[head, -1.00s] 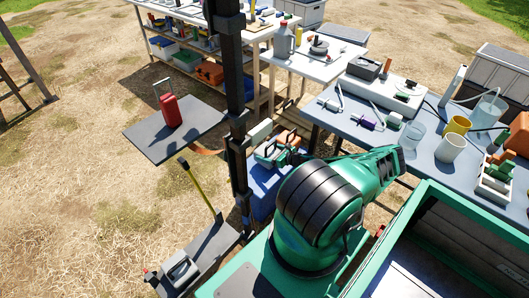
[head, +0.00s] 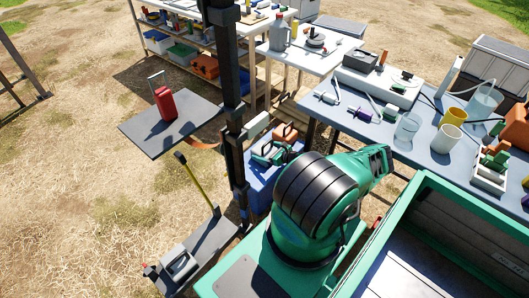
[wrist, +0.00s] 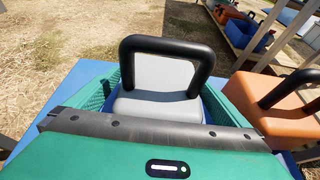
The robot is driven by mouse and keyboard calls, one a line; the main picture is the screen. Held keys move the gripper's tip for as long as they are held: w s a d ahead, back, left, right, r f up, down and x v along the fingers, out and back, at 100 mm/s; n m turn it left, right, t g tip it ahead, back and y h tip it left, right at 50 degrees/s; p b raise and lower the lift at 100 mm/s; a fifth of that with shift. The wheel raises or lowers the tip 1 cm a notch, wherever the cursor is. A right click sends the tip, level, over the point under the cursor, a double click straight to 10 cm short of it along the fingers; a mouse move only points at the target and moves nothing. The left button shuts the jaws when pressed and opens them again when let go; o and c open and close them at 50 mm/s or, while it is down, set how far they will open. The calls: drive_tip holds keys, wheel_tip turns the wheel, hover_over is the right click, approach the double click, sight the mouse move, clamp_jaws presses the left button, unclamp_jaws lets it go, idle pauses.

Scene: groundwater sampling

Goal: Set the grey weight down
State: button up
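The grey weight (wrist: 155,103) is a pale block with a black loop handle. It stands upright on a blue surface (wrist: 65,92) in the wrist view. My green gripper (wrist: 165,100) is in front of it, with a textured finger toward each side. A strip of blue shows between the weight and the right finger, so the gripper looks open. In the head view the weight seems to be the pale block (head: 258,126) just beyond my gripper (head: 270,152), on the blue stand (head: 260,188). My arm hides part of the stand.
An orange weight (wrist: 265,108) with a black handle stands close on the right. A grey object with a handle (head: 180,266) rests on a low dark plate. A dark post (head: 232,100) rises beside the stand. A worktable (head: 440,150) with vessels is at right.

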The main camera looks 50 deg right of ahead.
sight(268, 150)
drive_tip(key=shift+v, duration=3.8)
drive_tip(key=shift+r, duration=0.1)
drive_tip(key=shift+r, duration=0.1)
